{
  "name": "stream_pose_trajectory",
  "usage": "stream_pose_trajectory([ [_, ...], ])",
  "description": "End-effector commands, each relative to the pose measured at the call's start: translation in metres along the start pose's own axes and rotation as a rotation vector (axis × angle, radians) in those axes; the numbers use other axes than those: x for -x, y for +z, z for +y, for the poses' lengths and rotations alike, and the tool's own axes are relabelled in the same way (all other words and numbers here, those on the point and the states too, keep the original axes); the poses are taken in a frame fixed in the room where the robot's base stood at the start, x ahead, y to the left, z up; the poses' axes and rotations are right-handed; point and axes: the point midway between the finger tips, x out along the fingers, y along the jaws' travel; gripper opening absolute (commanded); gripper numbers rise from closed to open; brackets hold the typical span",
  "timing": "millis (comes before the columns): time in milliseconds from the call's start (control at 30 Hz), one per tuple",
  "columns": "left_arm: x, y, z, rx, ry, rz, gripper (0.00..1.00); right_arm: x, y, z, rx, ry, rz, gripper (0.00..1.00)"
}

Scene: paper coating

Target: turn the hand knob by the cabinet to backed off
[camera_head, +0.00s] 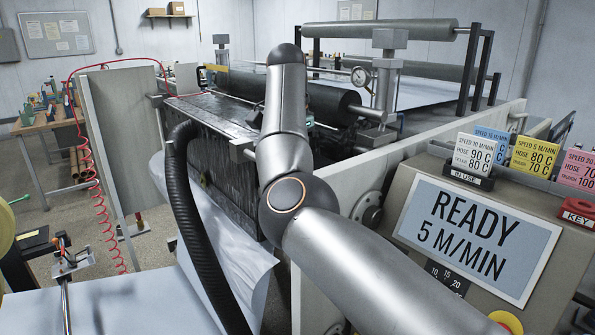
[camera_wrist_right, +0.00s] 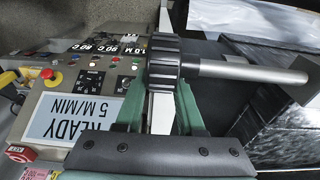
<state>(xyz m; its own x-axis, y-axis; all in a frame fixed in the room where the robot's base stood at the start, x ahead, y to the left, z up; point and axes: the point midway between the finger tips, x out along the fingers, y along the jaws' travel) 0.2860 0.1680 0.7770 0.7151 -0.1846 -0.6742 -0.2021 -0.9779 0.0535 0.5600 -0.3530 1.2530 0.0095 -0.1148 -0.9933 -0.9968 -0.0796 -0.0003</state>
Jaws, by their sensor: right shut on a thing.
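The hand knob (camera_wrist_right: 163,62) is black and ribbed, on a smooth metal shaft (camera_wrist_right: 245,70) in the right wrist view. My right gripper (camera_wrist_right: 160,90) has its green fingers on either side of the knob and is shut on it. The cabinet (camera_wrist_right: 45,105) with the READY 5 M/MIN display appears upside down to the left of the knob. In the head view the cabinet (camera_head: 412,185) stands at the right. My right arm crosses the middle there and I cannot make out the knob or the right gripper. My left gripper is not in view.
A coating machine with dark rollers (camera_head: 330,98) fills the middle and back. A black hose (camera_head: 185,215) hangs at its front. Colored cards (camera_head: 534,150) and a red KEY tag (camera_head: 578,214) sit on the cabinet. A wooden bench (camera_head: 45,123) stands at the far left.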

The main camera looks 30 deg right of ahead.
Motion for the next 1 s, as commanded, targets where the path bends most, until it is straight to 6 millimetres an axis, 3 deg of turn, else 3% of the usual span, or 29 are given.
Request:
stream_pose_trajectory([
  [200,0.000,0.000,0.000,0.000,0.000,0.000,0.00,0.000,-0.001,0.000,-0.003,-0.001,0.002,0.00],
  [233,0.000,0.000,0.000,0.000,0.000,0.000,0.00,0.000,-0.001,0.000,-0.003,-0.001,0.002,0.41],
  [467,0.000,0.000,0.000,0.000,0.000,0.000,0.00,0.000,-0.001,0.000,-0.002,0.000,0.002,0.67],
  [767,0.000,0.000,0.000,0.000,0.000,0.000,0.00,0.002,-0.001,0.000,-0.002,0.000,0.001,0.68],
  [1000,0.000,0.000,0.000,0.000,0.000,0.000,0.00,0.030,-0.001,0.000,0.001,-0.005,0.001,0.68],
])
